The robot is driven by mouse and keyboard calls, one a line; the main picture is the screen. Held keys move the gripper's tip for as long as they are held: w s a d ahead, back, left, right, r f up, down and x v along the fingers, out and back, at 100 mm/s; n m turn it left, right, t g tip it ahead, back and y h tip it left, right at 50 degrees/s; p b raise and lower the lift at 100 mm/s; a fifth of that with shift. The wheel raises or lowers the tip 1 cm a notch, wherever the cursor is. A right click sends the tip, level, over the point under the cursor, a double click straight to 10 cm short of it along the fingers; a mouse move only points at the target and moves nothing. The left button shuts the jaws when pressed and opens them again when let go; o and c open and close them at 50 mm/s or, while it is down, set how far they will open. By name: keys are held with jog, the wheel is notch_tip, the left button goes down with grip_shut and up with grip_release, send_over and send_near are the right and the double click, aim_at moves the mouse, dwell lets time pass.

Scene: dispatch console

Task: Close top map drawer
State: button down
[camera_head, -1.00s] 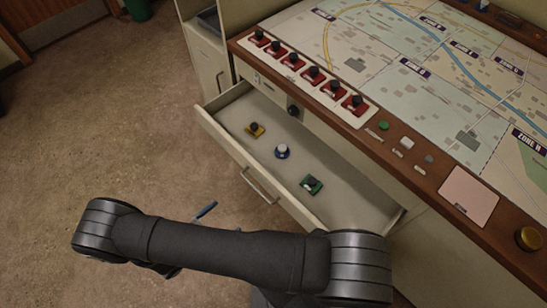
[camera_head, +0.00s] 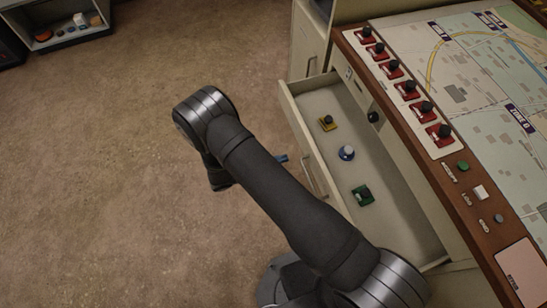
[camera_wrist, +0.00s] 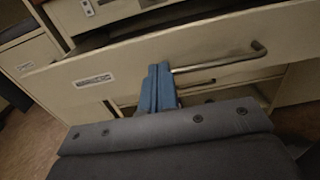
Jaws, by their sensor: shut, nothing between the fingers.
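The top map drawer (camera_head: 395,215) stands pulled out from under the map console. In the head view the gripper (camera_head: 281,159) is mostly hidden by my arm.
The console top carries a row of red-based knobs (camera_head: 407,90), buttons and a map (camera_head: 490,95). A cabinet (camera_head: 308,45) stands beyond the drawer. Lower handles (camera_wrist: 195,88) show beneath it. Brown floor (camera_head: 110,190) is clear on the left. A shelf (camera_head: 68,42) with small items stands far left.

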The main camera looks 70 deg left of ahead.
aim_at(311, 150)
jog(key=w, duration=0.8)
jog(key=shift+w, duration=0.15)
jog(key=w, duration=2.3)
jog(key=shift+w, duration=0.8)
jog(key=shift+r, duration=0.1)
jog(key=shift+a, duration=0.1)
jog(key=s, duration=1.4)
jog(key=shift+s, duration=0.35)
jog(key=w, duration=1.4)
